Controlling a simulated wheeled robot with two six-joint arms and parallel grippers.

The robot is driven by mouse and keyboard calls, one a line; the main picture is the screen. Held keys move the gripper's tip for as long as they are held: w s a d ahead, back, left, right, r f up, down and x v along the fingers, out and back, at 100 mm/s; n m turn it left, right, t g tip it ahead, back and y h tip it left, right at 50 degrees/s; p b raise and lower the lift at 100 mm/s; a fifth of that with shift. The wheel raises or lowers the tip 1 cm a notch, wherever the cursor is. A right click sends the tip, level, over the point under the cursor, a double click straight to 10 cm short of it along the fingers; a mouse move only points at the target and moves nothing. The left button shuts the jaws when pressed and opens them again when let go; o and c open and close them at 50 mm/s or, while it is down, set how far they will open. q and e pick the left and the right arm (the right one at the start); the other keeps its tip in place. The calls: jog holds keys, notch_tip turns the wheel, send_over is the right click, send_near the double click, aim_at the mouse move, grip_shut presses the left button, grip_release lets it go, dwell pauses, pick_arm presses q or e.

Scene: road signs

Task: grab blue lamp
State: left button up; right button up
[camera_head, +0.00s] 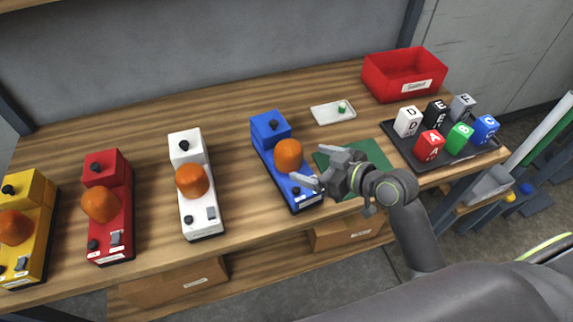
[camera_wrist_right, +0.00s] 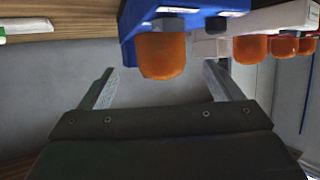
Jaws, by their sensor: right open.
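The blue lamp (camera_head: 269,131) has a blue body, an orange dome and a black knob, and stands on the wooden table right of the white lamp. My right gripper (camera_head: 318,167) is open beside the lamp's right side, close to the orange dome. In the right wrist view the blue lamp (camera_wrist_right: 127,30) shows at the top, with its orange dome (camera_wrist_right: 161,55) between the two open fingers (camera_wrist_right: 158,85) in the picture. I cannot tell whether a finger touches the lamp. My left gripper is not in view.
White (camera_head: 205,218), red (camera_head: 118,198) and yellow (camera_head: 42,228) lamps stand in a row to the left. A green mat (camera_head: 372,153) lies under my right gripper. Further right are a dark tray (camera_head: 394,142) of lettered cubes and a red box (camera_head: 376,85). A small white tray (camera_head: 325,117) lies behind.

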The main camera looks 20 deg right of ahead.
aim_at(299, 160)
jog(key=x, duration=0.2)
jog(key=shift+w+a, duration=0.15)
jog(key=shift+w, duration=0.15)
jog(key=shift+w+a+f+p, duration=0.2)
jog(key=shift+w+a+p, duration=0.1)
jog(key=shift+p, duration=0.15)
jog(key=p+x, duration=0.1)
jog(key=x, duration=0.2)
jog(key=shift+f, duration=0.1)
jog(key=shift+w+a+f, duration=0.3)
jog(key=shift+w+a, duration=0.05)
jog(key=shift+w, duration=0.1)
grip_shut()
jog(key=shift+r, duration=0.15)
